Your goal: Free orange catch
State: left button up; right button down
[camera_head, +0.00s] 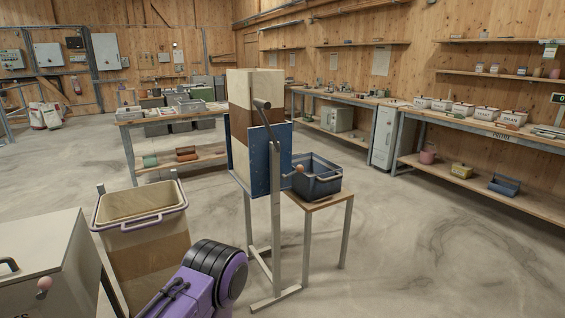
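A small orange-pink ball knob (300,168) shows beside the blue panel (262,160) of the tall mixer. A second pinkish knob (44,283) sits on a small dark fitting on the front of the pale box at the lower left. I cannot tell which knob belongs to the orange catch, or whether either catch is engaged. A purple and black link of my arm fills the lower middle. Neither gripper shows, and nothing is visibly held.
A grey crank handle (265,120) stands before the mixer. A blue crate (325,186) sits on a small table (318,202) to its right. A wooden bin (146,250) stands near the pale box (50,245). The floor at right is clear.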

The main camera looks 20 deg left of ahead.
aim_at(299, 168)
jog(key=u, duration=0.6)
jog(key=i, duration=1.4)
jog(key=u, duration=0.9)
jog(key=i, duration=0.4)
jog(key=u, duration=0.15)
